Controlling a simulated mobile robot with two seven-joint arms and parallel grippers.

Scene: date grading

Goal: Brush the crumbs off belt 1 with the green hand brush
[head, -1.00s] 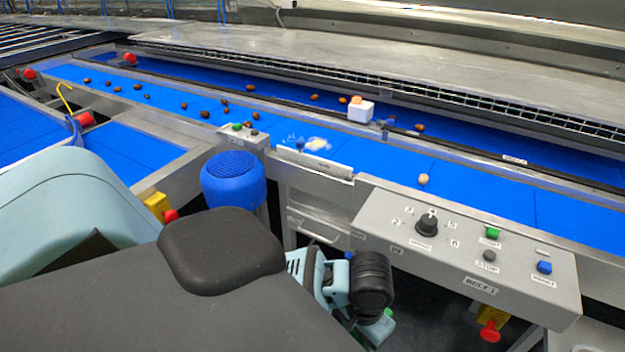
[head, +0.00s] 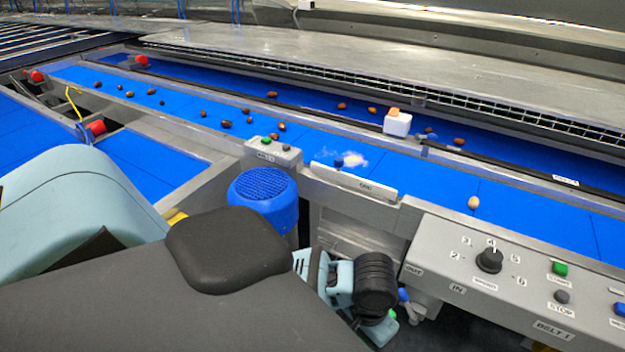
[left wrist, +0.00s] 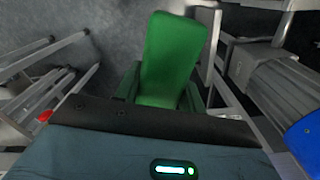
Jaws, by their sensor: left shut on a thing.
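Belt 1 (head: 430,180) is the long blue belt behind the control panel marked BELT 1. A pale patch of crumbs (head: 342,157) lies on it, just behind a small labelled plate on the near rail. The green hand brush (left wrist: 170,60) is between the fingers of my left gripper (left wrist: 160,96), which is shut on it. Below the brush, the left wrist view shows floor and metal frame legs. In the head view my left wrist is low, in front of the near rail and left of the control panel; the brush is mostly hidden there. My right gripper is not in view.
The control panel (head: 520,290) stands in front of the belt at right. A blue mesh-topped cylinder (head: 263,190) and a small button box (head: 273,152) stand left of my wrist. Dates (head: 226,124) and a pale piece (head: 474,202) lie on the belt. A white block (head: 397,124) sits behind.

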